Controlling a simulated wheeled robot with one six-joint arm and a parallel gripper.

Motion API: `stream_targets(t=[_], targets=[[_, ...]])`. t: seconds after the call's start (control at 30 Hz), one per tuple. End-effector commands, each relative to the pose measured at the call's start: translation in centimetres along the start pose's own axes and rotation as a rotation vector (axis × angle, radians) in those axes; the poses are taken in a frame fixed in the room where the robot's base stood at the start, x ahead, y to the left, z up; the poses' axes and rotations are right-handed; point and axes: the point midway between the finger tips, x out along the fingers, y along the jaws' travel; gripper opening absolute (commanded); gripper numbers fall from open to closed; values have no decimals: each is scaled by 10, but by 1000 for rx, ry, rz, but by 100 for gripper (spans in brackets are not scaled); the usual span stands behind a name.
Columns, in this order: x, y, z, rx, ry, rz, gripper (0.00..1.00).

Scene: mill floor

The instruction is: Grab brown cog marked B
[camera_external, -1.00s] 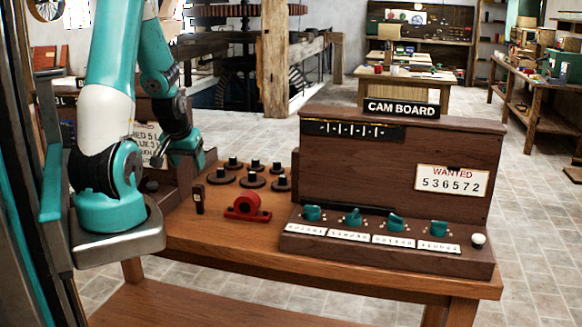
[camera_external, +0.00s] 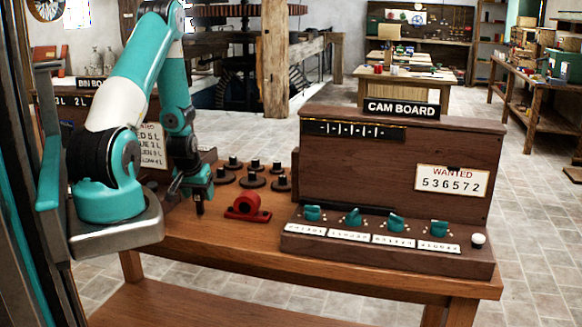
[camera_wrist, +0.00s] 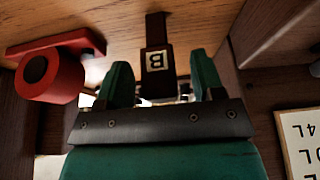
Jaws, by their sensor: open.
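The brown cog marked B (camera_wrist: 154,62) is a narrow dark-brown piece with a white B label. In the wrist view it lies between my gripper's two green fingers, with gaps on both sides. My gripper (camera_wrist: 161,78) is open around it and not closed on it. In the external view my gripper (camera_external: 197,186) points down at the left part of the wooden table, right over the cog (camera_external: 199,208), whose upper part is hidden by the gripper.
A red round holder (camera_external: 247,207) stands just right of the cog. Several dark knobbed discs (camera_external: 253,181) sit behind it. The cam board (camera_external: 390,165), with teal knobs, fills the table's right side. A dark board (camera_external: 150,140) with a written notice stands behind my arm.

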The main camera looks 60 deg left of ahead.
Motion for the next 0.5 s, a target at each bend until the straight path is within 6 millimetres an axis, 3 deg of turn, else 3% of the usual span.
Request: stream_targets(t=[0.3, 0.5], targets=[[5, 0, 0, 0, 1, 0, 59], [5, 0, 0, 0, 1, 0, 13]])
